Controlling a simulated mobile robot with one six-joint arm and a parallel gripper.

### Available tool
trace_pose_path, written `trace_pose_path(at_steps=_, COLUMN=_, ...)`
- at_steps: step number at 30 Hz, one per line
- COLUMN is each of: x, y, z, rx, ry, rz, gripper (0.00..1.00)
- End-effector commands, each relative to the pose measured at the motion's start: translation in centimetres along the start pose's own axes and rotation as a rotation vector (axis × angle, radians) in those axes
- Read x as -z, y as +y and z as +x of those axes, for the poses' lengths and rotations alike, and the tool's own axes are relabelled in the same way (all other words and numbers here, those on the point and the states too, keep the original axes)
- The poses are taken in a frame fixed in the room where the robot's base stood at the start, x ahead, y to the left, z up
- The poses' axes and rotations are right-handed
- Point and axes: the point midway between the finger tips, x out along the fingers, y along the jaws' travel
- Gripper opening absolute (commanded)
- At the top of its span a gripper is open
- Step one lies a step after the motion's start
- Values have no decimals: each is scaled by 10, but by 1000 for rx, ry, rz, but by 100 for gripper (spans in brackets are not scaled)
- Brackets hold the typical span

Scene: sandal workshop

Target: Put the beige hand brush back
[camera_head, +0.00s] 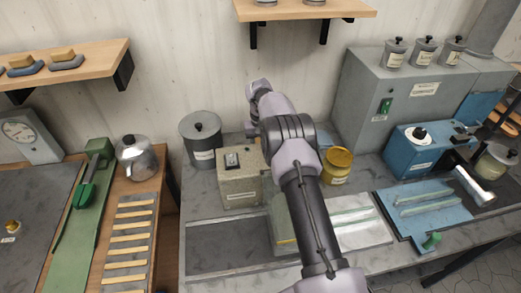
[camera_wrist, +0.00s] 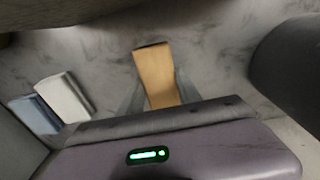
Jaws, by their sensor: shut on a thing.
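My gripper (camera_wrist: 159,95) shows in the wrist view, with its fingers on both sides of a beige, wood-like block, which I take for the beige hand brush (camera_wrist: 155,72). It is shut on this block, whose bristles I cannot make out. Marbled grey surface lies behind it. In the head view my arm reaches over the grey bench towards the wall, and the arm hides my gripper and the brush.
The grey bench (camera_head: 205,213) holds a grey canister (camera_head: 201,139), a beige box (camera_head: 240,182), a yellow jar (camera_head: 337,165) and a blue machine (camera_head: 412,150). A grey cabinet (camera_head: 366,105) stands right. A white block (camera_wrist: 64,98) and a blue block (camera_wrist: 35,115) lie left in the wrist view.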

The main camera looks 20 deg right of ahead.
Motion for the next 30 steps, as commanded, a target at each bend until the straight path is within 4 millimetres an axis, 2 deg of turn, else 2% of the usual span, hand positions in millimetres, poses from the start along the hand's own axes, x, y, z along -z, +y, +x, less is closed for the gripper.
trace_pose_path(at_steps=8, x=0, y=0, z=1, rx=0, ry=2, rz=0, gripper=5)
trace_pose_path(at_steps=9, x=0, y=0, z=1, rx=0, ry=2, rz=0, gripper=44)
trace_pose_path(at_steps=12, x=0, y=0, z=1, rx=0, ry=2, rz=0, gripper=62)
trace_pose_path(at_steps=20, x=0, y=0, z=0, rx=0, ry=2, rz=0, gripper=62)
trace_pose_path(at_steps=23, x=1, y=0, z=-8, rx=0, ry=3, rz=-1, gripper=62)
trace_pose_path(at_steps=26, x=1, y=0, z=-33, rx=0, ry=5, rz=0, gripper=62)
trace_pose_path(at_steps=30, x=1, y=0, z=-76, rx=0, ry=5, rz=0, gripper=62)
